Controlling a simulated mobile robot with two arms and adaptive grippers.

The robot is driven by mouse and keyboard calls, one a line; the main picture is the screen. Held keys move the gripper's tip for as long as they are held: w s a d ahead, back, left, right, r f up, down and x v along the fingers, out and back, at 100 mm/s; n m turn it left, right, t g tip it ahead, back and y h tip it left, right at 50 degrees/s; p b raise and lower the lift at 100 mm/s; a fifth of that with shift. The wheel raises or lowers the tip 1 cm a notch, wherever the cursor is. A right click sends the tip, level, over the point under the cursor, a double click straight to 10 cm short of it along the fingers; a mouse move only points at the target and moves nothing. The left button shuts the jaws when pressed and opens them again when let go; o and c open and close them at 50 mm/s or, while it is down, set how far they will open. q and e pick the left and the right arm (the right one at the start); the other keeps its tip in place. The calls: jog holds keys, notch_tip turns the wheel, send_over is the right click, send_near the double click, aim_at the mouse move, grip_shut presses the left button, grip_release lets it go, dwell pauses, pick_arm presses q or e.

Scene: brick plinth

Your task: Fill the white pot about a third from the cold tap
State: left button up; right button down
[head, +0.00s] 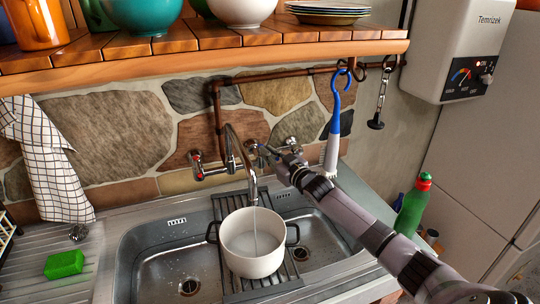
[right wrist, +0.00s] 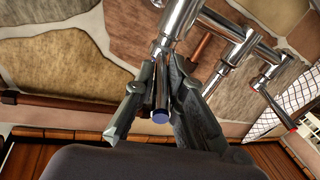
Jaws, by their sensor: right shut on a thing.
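The white pot (head: 240,262) stands upright on the ridged strip between the two sink basins, under the curved tap spout (head: 243,158). A thin stream of water (head: 255,232) runs from the spout into the pot. The water level inside is hard to judge. The cold tap handle, with its blue end cap (right wrist: 160,118), lies between the fingers of my right gripper (right wrist: 155,98), which is shut on it. In the head view my right gripper (head: 275,157) reaches the tap from the right. The red-marked hot handle (head: 197,160) is free at the left. My left gripper is out of view.
A wooden shelf (head: 200,42) with bowls and plates overhangs the tap. A blue-and-white brush (head: 334,130) hangs close to my right arm. A green bottle (head: 412,205) stands right of the sink. A green sponge (head: 64,264) lies on the left drainboard.

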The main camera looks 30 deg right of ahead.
jog(key=shift+r, duration=0.15)
jog(key=c, duration=1.7)
grip_release()
jog(key=shift+s+f, duration=0.25)
jog(key=shift+s, duration=0.4)
jog(key=s, duration=1)
jog(key=shift+s+d+r, duration=0.15)
jog(key=shift+s+d, duration=0.05)
jog(key=shift+s, duration=0.15)
